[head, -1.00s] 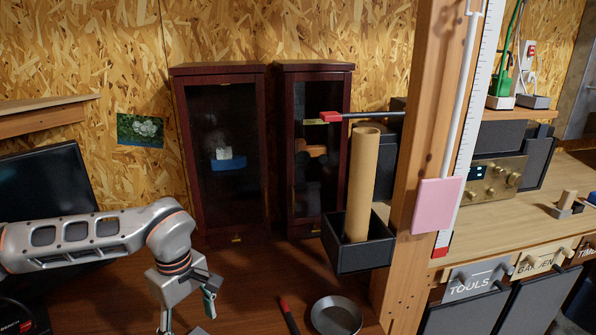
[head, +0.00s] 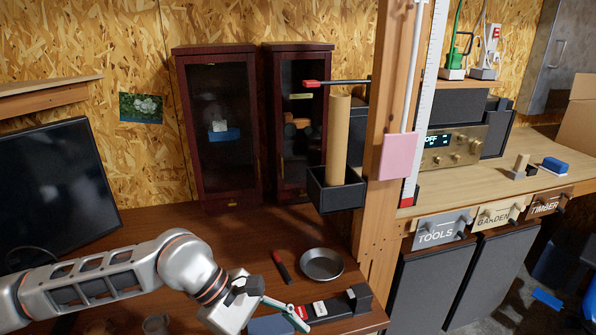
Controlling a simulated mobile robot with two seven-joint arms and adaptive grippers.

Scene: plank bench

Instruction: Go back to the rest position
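My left arm comes in from the lower left, and its gripper (head: 285,312) is over the front of the dark wooden bench (head: 225,230). A pale green finger part points to the right and down, beside a black item with red and white marks (head: 335,306) and a blue item (head: 268,326). I cannot tell whether it touches them. The spread of the fingers is not clear, and I see nothing held between them. My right gripper is not in view.
A red-and-black tool (head: 281,266) and a round metal dish (head: 321,264) lie near the gripper. Two dark glass-door cabinets (head: 218,125) stand behind. A wooden post (head: 378,195) and a black box (head: 337,192) with a cardboard tube (head: 338,140) bound the right side.

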